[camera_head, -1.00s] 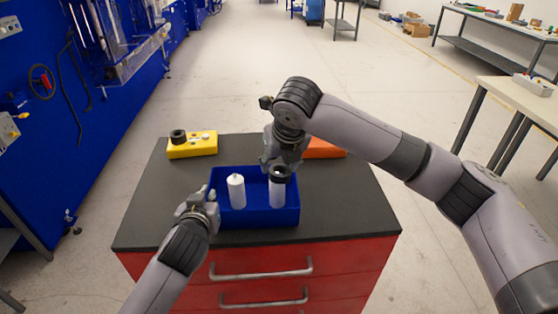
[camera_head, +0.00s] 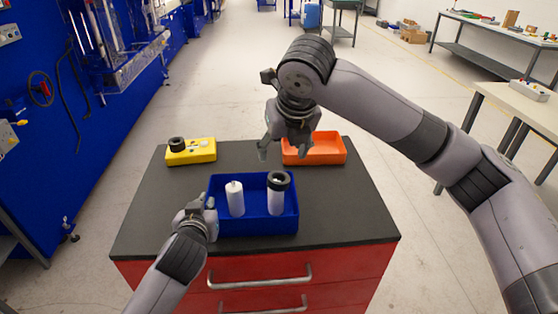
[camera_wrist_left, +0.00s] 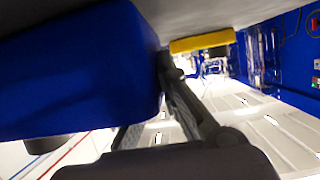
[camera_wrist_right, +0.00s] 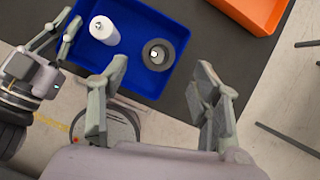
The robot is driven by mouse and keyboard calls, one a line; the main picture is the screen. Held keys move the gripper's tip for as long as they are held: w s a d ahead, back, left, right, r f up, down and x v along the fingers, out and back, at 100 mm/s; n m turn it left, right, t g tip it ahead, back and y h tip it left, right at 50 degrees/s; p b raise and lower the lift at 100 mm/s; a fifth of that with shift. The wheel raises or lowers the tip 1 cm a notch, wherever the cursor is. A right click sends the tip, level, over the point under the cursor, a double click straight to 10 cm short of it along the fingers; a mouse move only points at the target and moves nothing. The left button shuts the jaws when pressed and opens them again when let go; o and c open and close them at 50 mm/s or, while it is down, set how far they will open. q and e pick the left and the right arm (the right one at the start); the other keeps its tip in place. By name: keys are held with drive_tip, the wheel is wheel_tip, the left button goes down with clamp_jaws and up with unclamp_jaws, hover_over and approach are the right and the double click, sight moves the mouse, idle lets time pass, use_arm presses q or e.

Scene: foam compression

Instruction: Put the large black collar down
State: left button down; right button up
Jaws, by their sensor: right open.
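The large black collar (camera_head: 278,180) sits around the top of the right white cylinder (camera_head: 275,204), which stands upright in the blue tray (camera_head: 255,226). In the right wrist view the collar (camera_wrist_right: 158,54) shows from above as a dark ring, with nothing gripping it. My right gripper (camera_head: 283,153) is open and empty, above and behind the tray; its fingers (camera_wrist_right: 160,78) are wide apart in the right wrist view. My left gripper (camera_head: 208,203) is at the tray's left wall; I cannot tell whether it is shut on it. A second white cylinder (camera_head: 236,199) stands left in the tray.
A yellow block (camera_head: 200,155) with a smaller black ring (camera_head: 177,144) is at the table's back left. An orange tray (camera_head: 325,150) is at the back right. The dark tabletop (camera_head: 345,205) is clear to the right of the blue tray.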

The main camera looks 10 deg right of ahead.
drive_tip(key=shift+v, duration=2.05)
use_arm(q)
drive_tip(key=c, duration=1.7)
unclamp_jaws()
